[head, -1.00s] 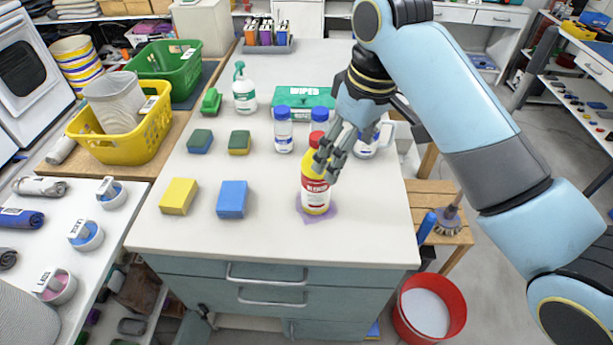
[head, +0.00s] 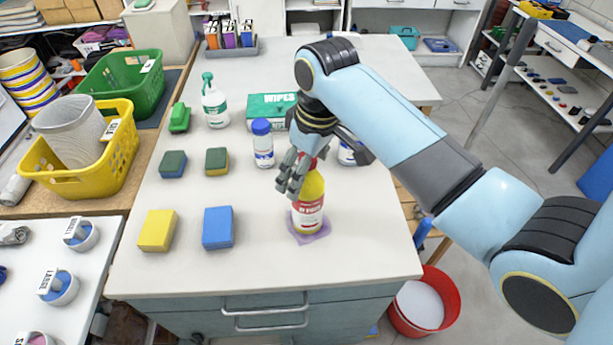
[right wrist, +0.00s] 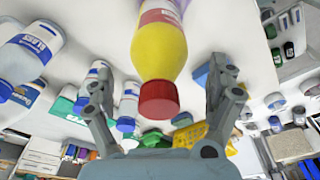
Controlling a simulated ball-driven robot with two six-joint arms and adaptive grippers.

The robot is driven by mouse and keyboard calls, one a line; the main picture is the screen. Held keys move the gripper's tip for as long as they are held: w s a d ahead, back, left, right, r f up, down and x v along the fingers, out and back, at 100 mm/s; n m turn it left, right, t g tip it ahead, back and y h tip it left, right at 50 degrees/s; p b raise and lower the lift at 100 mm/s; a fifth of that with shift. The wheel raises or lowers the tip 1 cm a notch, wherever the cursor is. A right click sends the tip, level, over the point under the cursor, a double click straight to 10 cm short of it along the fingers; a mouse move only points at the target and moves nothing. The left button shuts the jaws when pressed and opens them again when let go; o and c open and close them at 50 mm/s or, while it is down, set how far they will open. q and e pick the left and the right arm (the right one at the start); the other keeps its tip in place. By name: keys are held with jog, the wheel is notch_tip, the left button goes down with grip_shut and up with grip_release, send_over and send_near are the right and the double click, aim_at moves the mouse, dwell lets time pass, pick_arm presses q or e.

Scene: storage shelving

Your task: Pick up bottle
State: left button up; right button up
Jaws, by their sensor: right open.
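A yellow bottle (head: 309,210) with a red cap and a red and white label stands upright on a small purple mat (head: 312,238) near the front right of the counter. My right gripper (head: 294,178) is beside its upper part, partly hiding the cap in the head view. In the right wrist view the bottle (right wrist: 160,52) lies between the two spread fingers of the gripper (right wrist: 160,80), with its red cap toward the palm. The fingers show gaps on both sides of the bottle. My left gripper is not in view.
A blue-capped white bottle (head: 263,148) and a green wipes box (head: 271,110) stand behind. A spray bottle (head: 215,104) is at the back left. Blue (head: 218,228) and yellow (head: 157,230) sponges lie left, with clear counter between. A red bucket (head: 425,305) is on the floor.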

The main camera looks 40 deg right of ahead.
notch_tip(320, 180, down, 2)
jog(key=shift+w+f, duration=0.1)
jog(key=shift+f, duration=0.1)
jog(key=shift+w+f, duration=0.1)
jog(key=shift+f, duration=0.3)
jog(key=shift+c, duration=0.5)
jog(key=c, duration=1.6)
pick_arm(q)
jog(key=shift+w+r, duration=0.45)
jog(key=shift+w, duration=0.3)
pick_arm(e)
jog(key=shift+c, duration=0.4)
jog(key=shift+r, duration=0.1)
